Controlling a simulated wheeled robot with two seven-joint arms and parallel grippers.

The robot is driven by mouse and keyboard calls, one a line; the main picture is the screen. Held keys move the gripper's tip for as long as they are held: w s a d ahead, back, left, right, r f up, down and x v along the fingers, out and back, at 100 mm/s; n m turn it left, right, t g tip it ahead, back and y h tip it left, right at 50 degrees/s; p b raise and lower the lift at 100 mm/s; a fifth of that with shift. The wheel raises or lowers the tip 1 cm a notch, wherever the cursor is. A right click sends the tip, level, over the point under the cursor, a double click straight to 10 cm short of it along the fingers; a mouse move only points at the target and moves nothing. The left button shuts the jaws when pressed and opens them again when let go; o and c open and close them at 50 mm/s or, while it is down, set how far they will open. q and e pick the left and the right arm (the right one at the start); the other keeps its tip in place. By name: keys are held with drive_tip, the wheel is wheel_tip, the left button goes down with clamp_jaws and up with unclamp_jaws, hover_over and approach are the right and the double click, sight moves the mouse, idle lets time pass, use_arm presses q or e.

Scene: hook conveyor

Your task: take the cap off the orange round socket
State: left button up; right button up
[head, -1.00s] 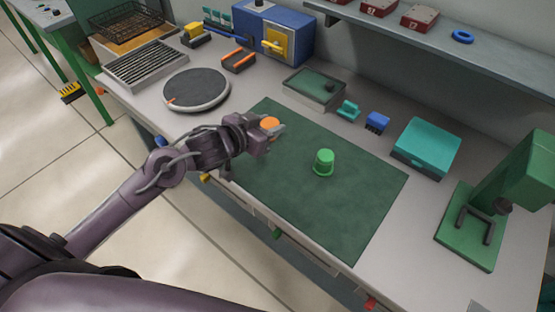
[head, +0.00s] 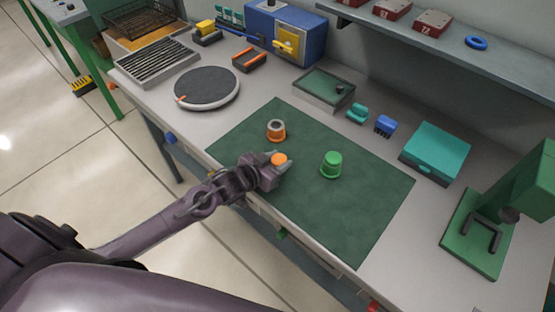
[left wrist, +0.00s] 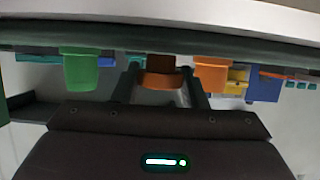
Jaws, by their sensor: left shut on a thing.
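The orange round socket (head: 276,132) stands upright on the green mat (head: 345,225), its top uncovered and showing a pale ring with a dark opening. My left gripper (head: 283,162) is shut on the orange cap (head: 278,159), just in front of the socket and apart from it. In the left wrist view, which looks upside down, the cap (left wrist: 160,80) sits between the two fingers, and the orange socket (left wrist: 212,76) is to the right. My right gripper is not in view.
A green capped round socket (head: 331,165) stands on the mat to the right of my left gripper. A round grey turntable (head: 207,88), a teal box (head: 434,152) and a green press (head: 483,235) stand around the mat. The mat's front right is clear.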

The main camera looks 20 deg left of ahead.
use_arm(q)
drive_tip(key=shift+f, duration=0.1)
drive_tip(key=o, duration=1.1)
drive_tip(key=shift+r, duration=0.2)
drive_tip(key=v, duration=1)
drive_tip(key=shift+s+a+b, duration=0.15)
drive_tip(key=shift+s+b, duration=0.2)
drive_tip(key=shift+b, duration=0.05)
drive_tip(key=shift+s+a+r, duration=0.2)
drive_tip(key=shift+s+r, duration=0.2)
drive_tip(key=shift+s, duration=0.15)
drive_tip(key=shift+f, duration=0.1)
